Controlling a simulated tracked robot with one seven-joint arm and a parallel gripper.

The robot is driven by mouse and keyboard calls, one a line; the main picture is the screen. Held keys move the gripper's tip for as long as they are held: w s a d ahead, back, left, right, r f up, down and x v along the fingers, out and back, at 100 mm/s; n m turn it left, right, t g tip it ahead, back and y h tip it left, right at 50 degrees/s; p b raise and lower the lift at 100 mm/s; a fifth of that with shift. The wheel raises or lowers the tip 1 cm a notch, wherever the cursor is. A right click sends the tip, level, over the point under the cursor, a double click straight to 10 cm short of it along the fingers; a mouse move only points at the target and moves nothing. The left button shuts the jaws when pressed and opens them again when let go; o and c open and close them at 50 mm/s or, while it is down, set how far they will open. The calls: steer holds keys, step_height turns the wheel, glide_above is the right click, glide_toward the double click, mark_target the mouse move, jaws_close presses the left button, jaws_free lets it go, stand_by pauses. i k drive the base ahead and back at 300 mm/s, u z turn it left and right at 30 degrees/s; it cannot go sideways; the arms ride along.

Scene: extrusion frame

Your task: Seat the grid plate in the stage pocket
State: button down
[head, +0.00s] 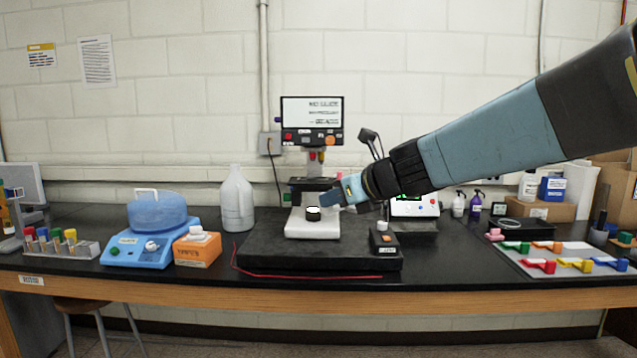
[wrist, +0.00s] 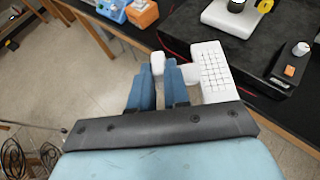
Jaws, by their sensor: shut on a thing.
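The grid plate (wrist: 213,66) is white with a grid of fine dark lines and shows to the right of my fingers in the wrist view. My gripper (wrist: 159,75) is shut on its white grip part, which shows between and beside the blue fingertips. In the head view my gripper (head: 342,193) hangs at the right of the white instrument base (head: 300,230). On that base stands a short black round piece with a white top (head: 313,214), which also shows in the wrist view (wrist: 236,5). I cannot make out the pocket itself.
A black slab (head: 270,258) carries the instrument and a small black box with an orange button (head: 383,240). A red cord (head: 290,275) runs along its front. A blue device (head: 150,245) and orange box (head: 196,248) stand left; colored clips (head: 570,262) lie right.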

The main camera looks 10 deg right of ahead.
mark_target(312, 180)
steer(key=z, duration=0.05)
steer(key=i, duration=0.85)
steer(key=u, duration=0.1)
